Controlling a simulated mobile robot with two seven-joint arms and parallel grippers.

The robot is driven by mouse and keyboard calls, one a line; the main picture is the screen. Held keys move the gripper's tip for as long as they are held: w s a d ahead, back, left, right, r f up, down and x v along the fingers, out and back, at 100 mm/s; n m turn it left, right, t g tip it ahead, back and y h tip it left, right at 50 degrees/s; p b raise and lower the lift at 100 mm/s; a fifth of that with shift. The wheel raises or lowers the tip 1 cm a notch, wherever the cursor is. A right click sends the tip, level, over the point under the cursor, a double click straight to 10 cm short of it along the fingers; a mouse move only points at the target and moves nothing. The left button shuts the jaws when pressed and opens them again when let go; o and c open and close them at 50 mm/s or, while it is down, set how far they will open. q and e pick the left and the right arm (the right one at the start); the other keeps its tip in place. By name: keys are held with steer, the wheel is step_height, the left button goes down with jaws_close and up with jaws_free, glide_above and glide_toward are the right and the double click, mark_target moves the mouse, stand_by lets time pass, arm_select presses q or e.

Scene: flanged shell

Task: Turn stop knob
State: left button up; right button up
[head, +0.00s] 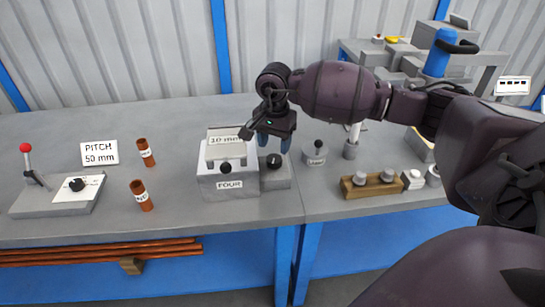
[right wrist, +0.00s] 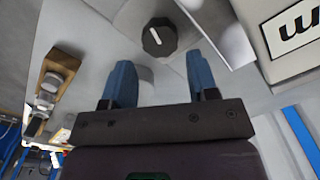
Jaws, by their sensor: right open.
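A black round knob with a white pointer line (head: 274,161) sits on a low grey block (head: 277,180), beside the box marked FOUR (head: 229,186). My right gripper (head: 279,144) is above this block, pointing down, with its blue fingers apart. In the right wrist view the knob (right wrist: 159,37) lies beyond the open fingertips (right wrist: 162,78), roughly centred between them, and nothing is held. Another black knob (head: 76,184) is on the plate at the left. I cannot read a stop label on either knob. My left gripper is not in view.
A wooden holder with round pieces (head: 371,185) is further right. Bare table (head: 175,150) lies left of the FOUR box.

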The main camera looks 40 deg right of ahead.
mark_target(274, 158)
step_height(274, 158, down, 4)
steer(key=shift+r, duration=0.1)
steer(key=shift+f+b, duration=0.3)
steer(key=shift+f, duration=0.25)
steer(key=shift+c, duration=0.2)
steer(key=c, duration=0.6)
steer(key=shift+m, duration=0.3)
